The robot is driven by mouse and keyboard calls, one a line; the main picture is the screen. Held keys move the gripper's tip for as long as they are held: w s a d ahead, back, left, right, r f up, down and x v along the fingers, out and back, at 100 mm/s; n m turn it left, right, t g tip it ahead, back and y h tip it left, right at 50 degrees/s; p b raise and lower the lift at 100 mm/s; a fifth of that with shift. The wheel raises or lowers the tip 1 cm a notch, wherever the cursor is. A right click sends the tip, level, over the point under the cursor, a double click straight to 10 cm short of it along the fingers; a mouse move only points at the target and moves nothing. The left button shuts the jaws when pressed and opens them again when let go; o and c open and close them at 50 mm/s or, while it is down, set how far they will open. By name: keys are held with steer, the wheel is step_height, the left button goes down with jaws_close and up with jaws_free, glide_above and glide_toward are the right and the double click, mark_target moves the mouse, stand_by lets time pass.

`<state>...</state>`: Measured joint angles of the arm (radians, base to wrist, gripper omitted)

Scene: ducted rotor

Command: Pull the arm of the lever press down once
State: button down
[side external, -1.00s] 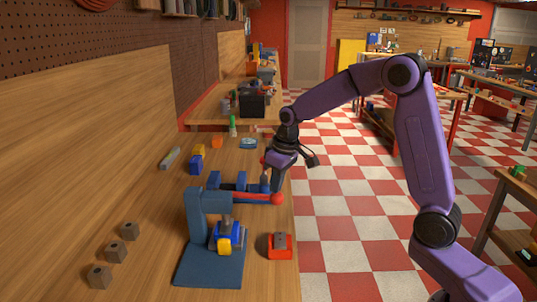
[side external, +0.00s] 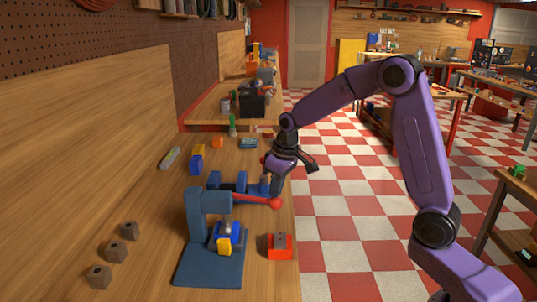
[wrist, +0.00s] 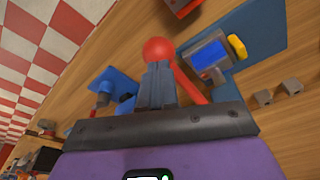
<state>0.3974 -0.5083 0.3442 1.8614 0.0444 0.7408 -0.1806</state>
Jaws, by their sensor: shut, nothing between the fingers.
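The lever press has a dark blue frame (side external: 196,218) standing on a flat blue base (side external: 190,270). Its red arm (side external: 250,198) reaches right, sloping slightly down to a round red knob (side external: 276,203). The knob also shows in the wrist view (wrist: 158,48), with the red arm (wrist: 188,84) running off beside my fingers. My gripper (side external: 274,190) is shut and empty, its fingertips just above the knob. In the wrist view my closed fingers (wrist: 156,72) end at the knob; contact looks likely but is not clear. A blue and yellow piece (side external: 226,236) sits under the press head.
A red block with a grey top (side external: 279,246) stands right of the press base, near the bench edge. Several grey-brown blocks (side external: 115,252) lie at left. A blue fixture (side external: 241,183) stands behind the press. The bench (side external: 150,215) is clear between the blocks and the press.

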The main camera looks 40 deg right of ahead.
step_height(320, 180, up, 15)
steer(key=w+a, duration=0.2)
stand_by(1.8)
steer(key=shift+w, duration=0.1)
step_height(320, 180, up, 6)
stand_by(0.9)
